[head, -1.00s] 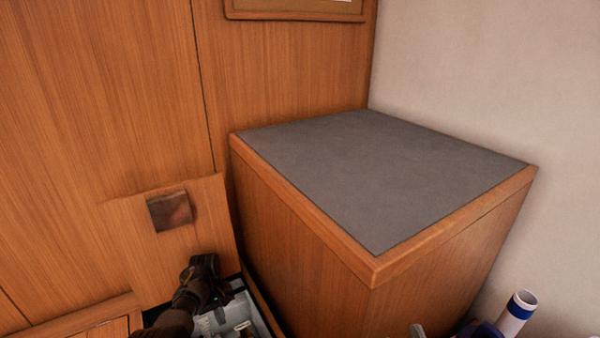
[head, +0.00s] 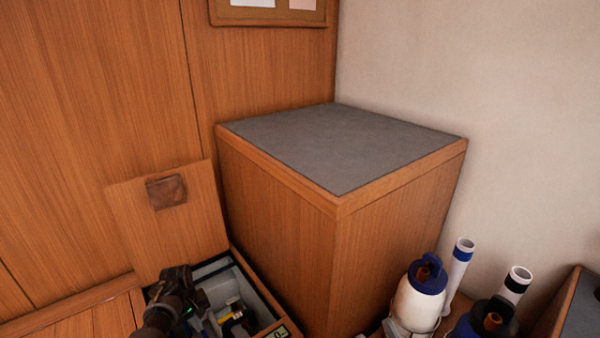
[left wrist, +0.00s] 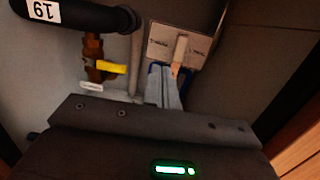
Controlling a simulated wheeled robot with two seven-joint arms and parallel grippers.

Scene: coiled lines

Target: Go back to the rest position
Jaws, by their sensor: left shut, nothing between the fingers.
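My left gripper (head: 176,284) is low at the left of the head view, over the near-left part of an open compartment (head: 262,290) in the wooden bench. Its jaws are shut with nothing between them. In the left wrist view the shut fingers (left wrist: 163,84) point into the compartment, towards a pale plate with a lever (left wrist: 180,48). Whether the fingertips touch the plate I cannot tell. My right gripper is in neither view.
The raised wooden lid (head: 170,230) leans behind the compartment. A wooden cabinet with a grey top (head: 345,150) stands to the right. A white bottle with a blue cap (head: 416,302) and tubes (head: 460,262) stand at lower right. A black pipe marked 19 (left wrist: 85,14) and a yellow-handled valve (left wrist: 110,68) lie inside the compartment.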

